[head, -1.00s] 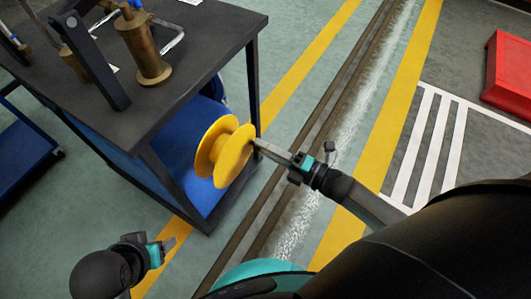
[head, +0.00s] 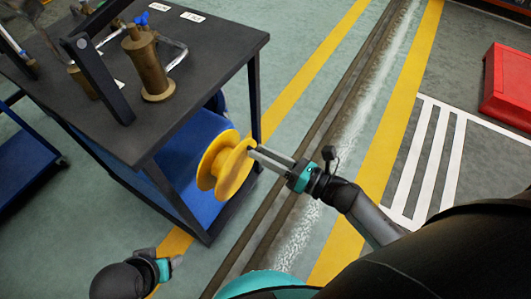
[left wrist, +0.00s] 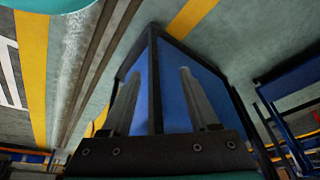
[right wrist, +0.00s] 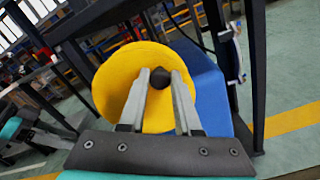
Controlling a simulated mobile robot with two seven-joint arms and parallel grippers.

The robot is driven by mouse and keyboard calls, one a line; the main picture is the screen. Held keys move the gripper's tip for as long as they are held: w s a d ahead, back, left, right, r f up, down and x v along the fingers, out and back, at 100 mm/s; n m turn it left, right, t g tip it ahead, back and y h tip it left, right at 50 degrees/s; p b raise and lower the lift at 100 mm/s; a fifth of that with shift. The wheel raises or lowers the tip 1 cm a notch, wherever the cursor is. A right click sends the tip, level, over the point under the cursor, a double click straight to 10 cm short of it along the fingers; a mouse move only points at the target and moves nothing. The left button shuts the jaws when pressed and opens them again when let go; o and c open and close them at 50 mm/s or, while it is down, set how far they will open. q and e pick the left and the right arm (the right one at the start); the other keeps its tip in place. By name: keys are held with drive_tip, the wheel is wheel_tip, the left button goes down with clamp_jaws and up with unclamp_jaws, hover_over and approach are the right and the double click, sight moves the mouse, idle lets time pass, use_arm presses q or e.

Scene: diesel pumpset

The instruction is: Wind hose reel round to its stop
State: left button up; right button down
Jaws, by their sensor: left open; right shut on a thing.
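My left gripper (head: 178,260) is open and empty, low in the head view and apart from the reel. In the left wrist view its fingers (left wrist: 155,85) stand wide apart with a corner of the stand beyond.
The stand's black top (head: 205,75) carries a brass cylinder (head: 150,68) and a dark upright bar (head: 100,75). A red box (head: 508,85) is at the far right.

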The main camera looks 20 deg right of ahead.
drive_tip(key=n, duration=0.1)
drive_tip(key=a+r+n, duration=0.1)
drive_tip(key=n, duration=0.1)
drive_tip(key=shift+s, duration=0.4)
use_arm(q)
drive_tip(key=shift+r+b, duration=0.3)
drive_tip(key=shift+r, duration=0.5)
use_arm(e)
drive_tip(key=shift+s+a+r+n, duration=0.1)
drive_tip(key=shift+a+r+n, duration=0.1)
drive_tip(key=shift+n, duration=0.2)
drive_tip(key=c, duration=0.7)
unclamp_jaws()
drive_tip(key=shift+c, duration=0.2)
drive_tip(key=shift+o, duration=0.6)
use_arm(q)
drive_tip(key=shift+w, duration=0.1)
drive_tip(key=shift+w+r, duration=0.1)
